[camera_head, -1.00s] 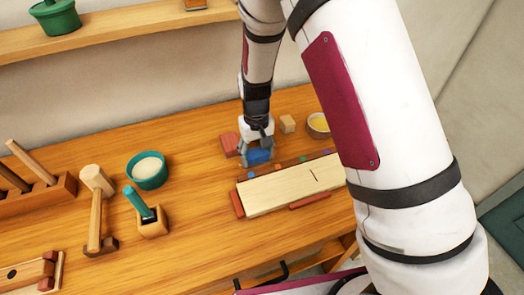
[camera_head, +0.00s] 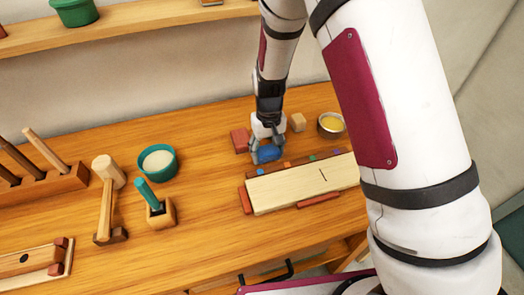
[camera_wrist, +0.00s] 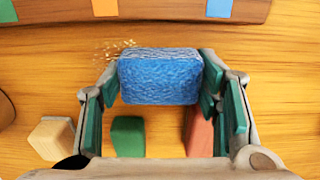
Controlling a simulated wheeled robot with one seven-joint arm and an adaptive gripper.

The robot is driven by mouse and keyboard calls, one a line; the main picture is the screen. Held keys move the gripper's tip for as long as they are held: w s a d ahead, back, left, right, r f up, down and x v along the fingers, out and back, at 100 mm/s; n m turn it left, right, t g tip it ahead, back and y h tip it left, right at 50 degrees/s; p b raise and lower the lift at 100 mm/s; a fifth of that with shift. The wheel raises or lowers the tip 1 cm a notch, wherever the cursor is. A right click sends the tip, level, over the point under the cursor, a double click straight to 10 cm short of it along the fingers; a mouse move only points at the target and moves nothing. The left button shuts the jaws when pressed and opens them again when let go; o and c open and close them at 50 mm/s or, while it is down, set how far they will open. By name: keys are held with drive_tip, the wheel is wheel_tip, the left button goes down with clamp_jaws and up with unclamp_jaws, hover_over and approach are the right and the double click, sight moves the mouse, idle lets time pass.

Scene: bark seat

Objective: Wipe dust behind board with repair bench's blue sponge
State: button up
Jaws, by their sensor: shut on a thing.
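My gripper (camera_head: 267,148) is shut on the blue sponge (camera_head: 268,154), just behind the long pale board (camera_head: 300,184) on the wooden bench. In the wrist view, the sponge (camera_wrist: 160,77) sits between the two green-padded fingers (camera_wrist: 160,92). It looks low over the bench or on it; contact is not clear. A patch of pale brown dust specks (camera_wrist: 118,50) shows at the sponge's upper left, between it and the dark strip of the board's back edge (camera_wrist: 160,10). Any dust under the sponge is hidden.
A red block (camera_head: 240,140), a wooden cube (camera_head: 298,122) and a yellow-filled bowl (camera_head: 331,124) stand close around the gripper. A green block (camera_wrist: 128,136) shows in the wrist view. A teal bowl (camera_head: 158,162) and a mallet (camera_head: 107,198) stand left. My arm covers the right side.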

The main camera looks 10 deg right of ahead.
drive_tip(key=shift+w+d, duration=0.2)
drive_tip(key=shift+d, duration=1.05)
drive_tip(key=shift+s+a+r, duration=0.1)
drive_tip(key=shift+s+a, duration=0.15)
drive_tip(key=shift+a, duration=1.05)
drive_tip(key=shift+s+a, duration=0.2)
drive_tip(key=shift+a, duration=1.05)
drive_tip(key=shift+r+p, duration=1.4)
drive_tip(key=shift+r, duration=1.65)
